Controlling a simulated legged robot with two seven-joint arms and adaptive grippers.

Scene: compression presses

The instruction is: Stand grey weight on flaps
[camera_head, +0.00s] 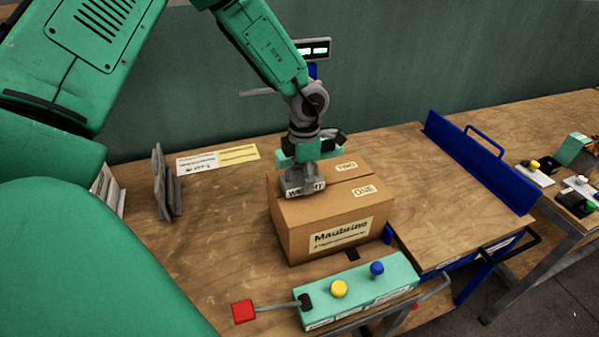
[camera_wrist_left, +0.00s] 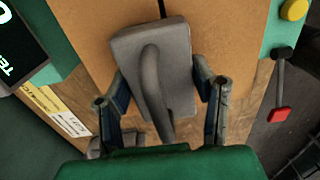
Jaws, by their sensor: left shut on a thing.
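The grey weight (camera_wrist_left: 181,52) has a raised handle and sits between the two fingers of my left gripper (camera_wrist_left: 165,105), which is shut on it. In the head view the grey weight (camera_head: 305,188) is on or just above the top flaps of the cardboard box (camera_head: 325,226); I cannot tell whether it touches. My left gripper (camera_head: 300,172) is over the box top and hides part of the weight. The flaps are closed, with labels ONE (camera_head: 364,191) and TWO (camera_head: 346,167) near the right side. My right gripper is not in view.
A teal control box (camera_head: 357,290) with yellow and blue buttons and a red-ended lever (camera_head: 243,311) stands in front. A blue rail (camera_head: 478,162) is at the right. Grey upright plates (camera_head: 165,184) stand at the left.

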